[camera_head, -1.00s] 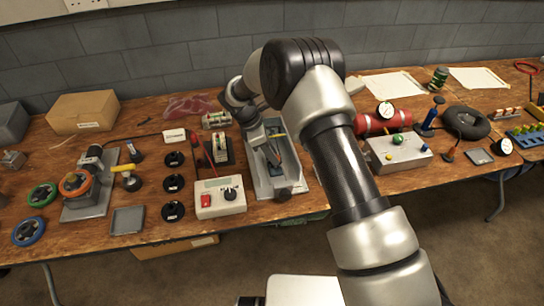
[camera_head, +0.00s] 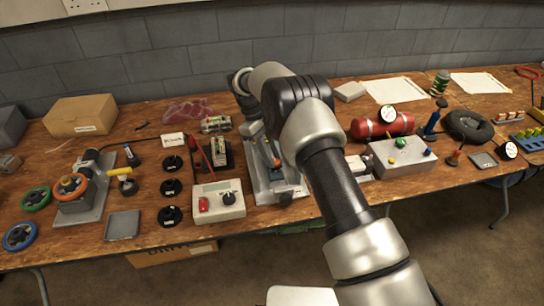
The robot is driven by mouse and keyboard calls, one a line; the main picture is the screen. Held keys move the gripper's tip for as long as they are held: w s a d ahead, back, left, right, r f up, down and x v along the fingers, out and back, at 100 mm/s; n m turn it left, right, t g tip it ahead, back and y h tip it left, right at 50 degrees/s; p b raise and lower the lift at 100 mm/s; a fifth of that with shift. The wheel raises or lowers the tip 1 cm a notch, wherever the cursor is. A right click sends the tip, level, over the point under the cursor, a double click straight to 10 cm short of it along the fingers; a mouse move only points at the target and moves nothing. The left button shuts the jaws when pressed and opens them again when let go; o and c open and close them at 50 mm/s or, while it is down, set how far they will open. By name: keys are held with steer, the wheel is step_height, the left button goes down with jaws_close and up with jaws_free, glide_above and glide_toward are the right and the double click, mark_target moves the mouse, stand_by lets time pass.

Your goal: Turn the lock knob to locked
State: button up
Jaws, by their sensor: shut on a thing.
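My gripper (camera_head: 273,158) reaches down over a long grey metal fixture (camera_head: 293,186) in the middle of the bench. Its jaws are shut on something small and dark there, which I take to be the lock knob. The fingertips and the knob are largely hidden by my arm and too small to read, so I cannot tell the knob's angle. A small dark part (camera_head: 285,198) sits at the fixture's front end.
A white control box (camera_head: 218,202) with a red switch and black dial stands just left of the fixture. A grey box with coloured buttons (camera_head: 402,157) and a red cylinder (camera_head: 381,126) stand to the right.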

stand_by(0.3)
steer(key=o, duration=1)
steer(key=shift+o, duration=0.2)
steer(key=shift+r, duration=0.1)
